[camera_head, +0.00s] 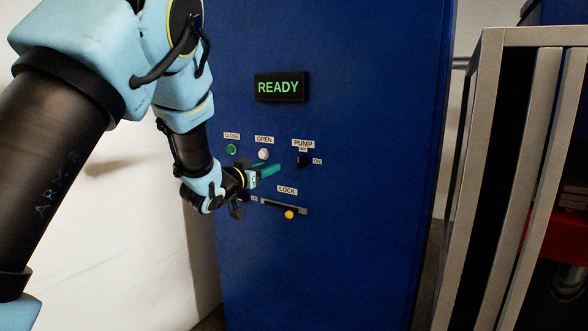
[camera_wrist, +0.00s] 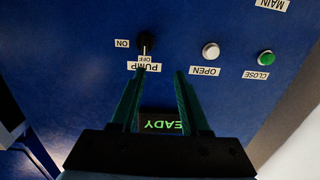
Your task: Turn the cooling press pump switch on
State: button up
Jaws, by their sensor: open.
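The pump switch (camera_head: 303,161) is a black rotary knob on the blue press panel (camera_head: 340,240). In the wrist view, which is upside down, the switch (camera_wrist: 145,44) shows a white pointer line towards the OFF label. The ON label (camera_head: 317,161) is to its right in the head view. My gripper (camera_head: 269,171) is in front of the panel, left of and slightly below the switch. In the wrist view my gripper (camera_wrist: 160,74) has its two green fingers apart with nothing between them, and the knob lies beyond the fingertips.
A green CLOSE button (camera_head: 231,149) and a white OPEN button (camera_head: 263,154) sit left of the switch. A LOCK slider with a yellow knob (camera_head: 289,215) is below. A lit READY display (camera_head: 279,87) is above. A grey-framed rack (camera_head: 490,150) stands at the right.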

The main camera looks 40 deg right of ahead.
aim_at(298, 158)
jog(key=shift+m+g+h, duration=0.3)
jog(key=shift+m+g, duration=0.1)
jog(key=shift+g, duration=0.1)
jog(key=p+x, duration=0.1)
jog(key=x, duration=0.3)
jog(key=s+p+x, duration=0.1)
jog(key=x, duration=0.3)
jog(key=s+p+x, duration=0.1)
jog(key=x, duration=0.3)
jog(key=shift+s+d+r+p, duration=0.15)
jog(key=shift+d+p, duration=0.1)
jog(key=shift+p, duration=0.15)
grip_shut()
